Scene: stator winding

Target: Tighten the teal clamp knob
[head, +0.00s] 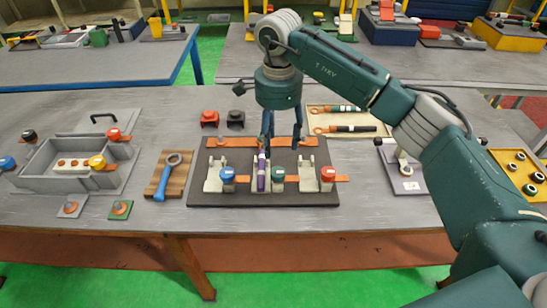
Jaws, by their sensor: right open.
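The teal clamp knob (278,174) sits at the front of the middle clamp on the dark board (300,199). A blue knob (227,173) is to its left and a red knob (328,174) to its right. A purple-and-dark rod (262,174) lies along the middle clamp just left of the teal knob. My right gripper (283,143) points down behind the teal knob, over the back of the board. Its fingers are apart, and it does not touch the knob. My left gripper is out of view.
A wooden block with a blue wrench (168,181) lies left of the board. A grey box fixture (60,180) stands farther left. Red (209,118) and black (236,118) pieces sit behind the board. A tool tray (318,113) is behind right, and a yellow tray (507,172) far right.

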